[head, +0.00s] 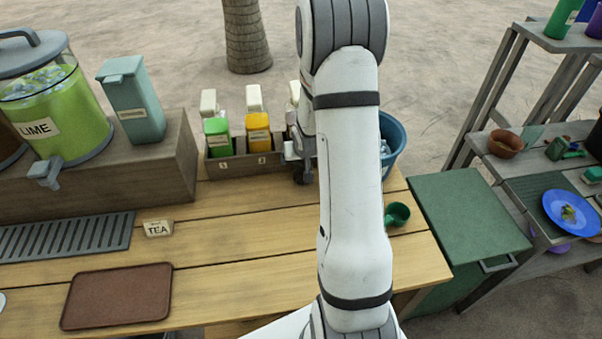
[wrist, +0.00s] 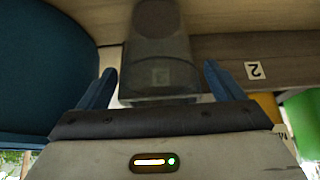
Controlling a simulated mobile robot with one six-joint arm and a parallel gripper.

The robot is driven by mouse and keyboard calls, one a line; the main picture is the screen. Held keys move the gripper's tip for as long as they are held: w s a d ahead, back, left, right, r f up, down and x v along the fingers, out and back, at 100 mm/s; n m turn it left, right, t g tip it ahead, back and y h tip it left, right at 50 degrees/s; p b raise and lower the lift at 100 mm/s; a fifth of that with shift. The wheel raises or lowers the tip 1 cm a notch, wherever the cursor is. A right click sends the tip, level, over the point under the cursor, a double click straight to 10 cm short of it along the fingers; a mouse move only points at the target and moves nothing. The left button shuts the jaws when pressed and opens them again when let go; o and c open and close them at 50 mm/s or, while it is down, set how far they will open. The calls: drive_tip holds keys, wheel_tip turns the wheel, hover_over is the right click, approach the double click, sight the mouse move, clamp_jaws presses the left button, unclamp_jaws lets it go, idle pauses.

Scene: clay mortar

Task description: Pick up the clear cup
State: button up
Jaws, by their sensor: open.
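A see-through grey object that looks like the clear cup (wrist: 160,55) lies straight ahead between the fingers of my gripper (wrist: 160,80) in the wrist view. The blue fingers stand open, one on each side of it, with a gap on both sides. I cannot tell how deep the cup is between them. In the head view my gripper (head: 302,168) is partly hidden behind my arm, at the right end of the bottle crate. The cup cannot be made out there.
A wooden crate (head: 225,166) holds green (head: 217,138) and orange (head: 259,132) bottles. A blue tub (head: 398,140) stands on its right; in the wrist view the tub (wrist: 40,70) is close on the left. A green scoop (head: 398,214) lies on the table.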

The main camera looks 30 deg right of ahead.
drive_tip(key=shift+w+d+f, duration=0.1)
drive_tip(key=shift+w+f, duration=0.2)
drive_tip(key=shift+f, duration=0.25)
drive_tip(key=shift+c, duration=0.6)
drive_tip(key=shift+r, duration=0.1)
drive_tip(key=c, duration=1.1)
drive_tip(key=shift+o, duration=0.2)
